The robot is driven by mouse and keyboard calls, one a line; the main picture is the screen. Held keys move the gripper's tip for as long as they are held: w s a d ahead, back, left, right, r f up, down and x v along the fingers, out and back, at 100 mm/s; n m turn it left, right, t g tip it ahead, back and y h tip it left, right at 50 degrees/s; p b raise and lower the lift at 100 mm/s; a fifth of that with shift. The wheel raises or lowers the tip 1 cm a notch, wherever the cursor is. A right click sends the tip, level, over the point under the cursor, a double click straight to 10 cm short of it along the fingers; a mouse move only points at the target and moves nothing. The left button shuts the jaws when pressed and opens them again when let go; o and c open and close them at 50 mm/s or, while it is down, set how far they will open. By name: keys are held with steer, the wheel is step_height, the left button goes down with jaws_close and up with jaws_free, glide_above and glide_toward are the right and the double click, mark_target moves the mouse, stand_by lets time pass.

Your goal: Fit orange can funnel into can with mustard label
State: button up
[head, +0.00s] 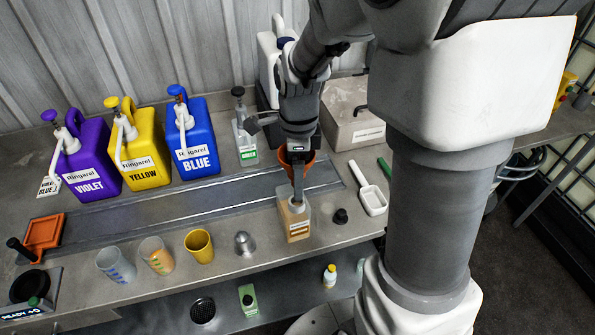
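The orange funnel (324,174) is in the head view, right of the middle, partly hidden behind my gripper. The can with the mustard label (298,227) is a small translucent container with tan-brown contents, upright near the bench's front edge. My gripper (298,197) points down just over the can's top, in front of the funnel. I cannot tell whether its fingers hold the funnel. The funnel's lower end and the can's mouth are hidden, so I cannot tell whether they touch.
Violet (88,160), yellow (140,150) and blue (193,140) pump jugs stand at the back left. Cups, a metal cone (244,243) and a black cap (341,216) sit along the front. A white scoop (371,198) lies to the right. A sunken metal channel (150,215) crosses the bench.

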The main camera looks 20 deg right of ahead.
steer(key=shift+f+b, duration=1.65)
steer(key=shift+f, duration=0.6)
steer(key=shift+s+f+b, duration=0.1)
steer(key=shift+f+b, duration=1.25)
steer(key=shift+f, duration=0.8)
stand_by(0.4)
steer(key=o, duration=1.1)
